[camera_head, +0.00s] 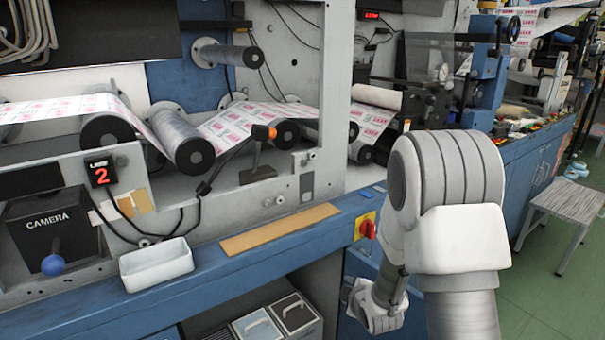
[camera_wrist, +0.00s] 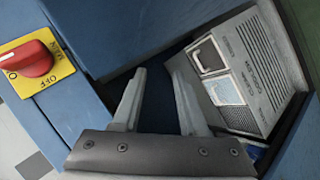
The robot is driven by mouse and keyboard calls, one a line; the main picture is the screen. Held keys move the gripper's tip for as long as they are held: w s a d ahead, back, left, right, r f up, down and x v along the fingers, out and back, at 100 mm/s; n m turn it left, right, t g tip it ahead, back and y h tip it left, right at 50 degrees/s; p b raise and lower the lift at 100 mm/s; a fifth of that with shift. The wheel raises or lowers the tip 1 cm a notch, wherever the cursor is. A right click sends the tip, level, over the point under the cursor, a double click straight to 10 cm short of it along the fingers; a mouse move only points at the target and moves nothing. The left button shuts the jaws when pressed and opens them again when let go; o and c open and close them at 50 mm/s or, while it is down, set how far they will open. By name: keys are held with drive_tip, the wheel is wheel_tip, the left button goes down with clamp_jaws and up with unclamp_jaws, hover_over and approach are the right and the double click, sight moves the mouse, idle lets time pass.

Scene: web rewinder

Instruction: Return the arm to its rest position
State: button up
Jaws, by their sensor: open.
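My arm stands at the right of the head view, folded with its upper link raised and its lower part hanging down in front of the machine's blue ledge. My gripper (camera_wrist: 157,95) shows in the wrist view with its two fingers spread apart and nothing between them. In the head view the fingers are hidden; only the wrist part shows low beside the arm. In the wrist view the fingers point toward a dark opening below the blue ledge.
A red rotary switch (camera_head: 369,230) on a yellow plate is close to my arm; it also shows in the wrist view (camera_wrist: 32,60). A white tray (camera_head: 157,264) and a tan strip (camera_head: 279,229) lie on the blue ledge. A grey stool (camera_head: 567,198) stands on open green floor at right.

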drive_tip(key=s+d+r+m+g+h, duration=0.1)
drive_tip(key=s+d+r+m, duration=0.1)
drive_tip(key=s+r+m, duration=0.45)
drive_tip(key=s+d+r+m+g+h, duration=0.1)
drive_tip(key=s+r, duration=0.2)
drive_tip(key=r, duration=0.7)
drive_tip(key=s+r+m+g, duration=0.2)
drive_tip(key=s+r+m, duration=0.2)
drive_tip(key=s, duration=0.7)
drive_tip(key=s+r+m+g, duration=0.1)
drive_tip(key=s+r+m, duration=0.35)
drive_tip(key=s, duration=0.55)
wheel_tip(320, 180, up, 23)
drive_tip(key=n+p, duration=0.1)
drive_tip(key=p, duration=2.3)
